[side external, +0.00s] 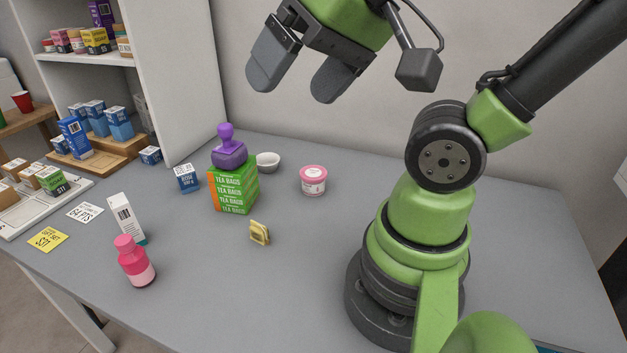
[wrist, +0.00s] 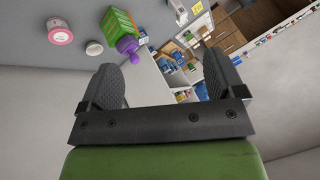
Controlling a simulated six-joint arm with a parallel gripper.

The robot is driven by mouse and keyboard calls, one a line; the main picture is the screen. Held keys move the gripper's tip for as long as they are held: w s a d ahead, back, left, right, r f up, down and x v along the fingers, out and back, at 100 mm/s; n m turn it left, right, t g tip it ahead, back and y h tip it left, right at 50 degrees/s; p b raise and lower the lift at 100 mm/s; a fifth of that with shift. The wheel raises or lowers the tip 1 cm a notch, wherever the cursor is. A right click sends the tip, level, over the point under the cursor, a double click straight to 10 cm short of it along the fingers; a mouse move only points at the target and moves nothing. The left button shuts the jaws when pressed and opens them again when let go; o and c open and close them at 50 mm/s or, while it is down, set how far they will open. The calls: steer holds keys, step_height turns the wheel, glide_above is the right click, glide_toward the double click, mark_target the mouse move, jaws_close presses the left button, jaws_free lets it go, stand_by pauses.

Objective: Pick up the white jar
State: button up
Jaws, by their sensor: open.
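A small white round jar (side external: 268,163) stands on the grey counter, just right of the green tea box (side external: 234,188). It looks low and open-topped, and the tea box stands close in front of it to the left. The white jar also shows in the wrist view (wrist: 94,48), near the top left. A pink-lidded tub (side external: 313,181) stands to its right. My gripper (side external: 297,88) is open and empty, high above the counter. In the wrist view, nothing is between its fingers (wrist: 163,75), and the jar lies beyond the left finger.
A blue box (side external: 187,178), white box (side external: 126,218), pink bottle (side external: 135,262) and yellow item (side external: 260,232) stand on the counter. Shelves (side external: 85,59) are at left.

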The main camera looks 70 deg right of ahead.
steer(key=w+d+f+m+g+h, duration=0.25)
steer(key=w+d+m, duration=0.35)
steer(key=m, duration=0.3)
steer(key=m+g, duration=0.4)
steer(key=m, duration=1.8)
glide_above(313, 172)
steer(key=shift+y, duration=0.35)
steer(key=f, duration=1.8)
steer(key=shift+s+a, duration=0.1)
steer(key=shift+a, duration=0.2)
steer(key=shift+g, duration=0.25)
steer(key=f, duration=0.4)
steer(key=shift+s+d+f, duration=0.15)
steer(key=shift+d+f, duration=0.05)
steer(key=shift+f, duration=0.05)
steer(key=shift+w+d+f, duration=0.1)
steer(key=shift+w+f, duration=0.05)
steer(key=shift+f, duration=1.35)
steer(key=shift+w+d+f, duration=0.1)
steer(key=shift+f, duration=1.4)
steer(key=c, duration=0.9)
steer(key=shift+r, duration=0.15)
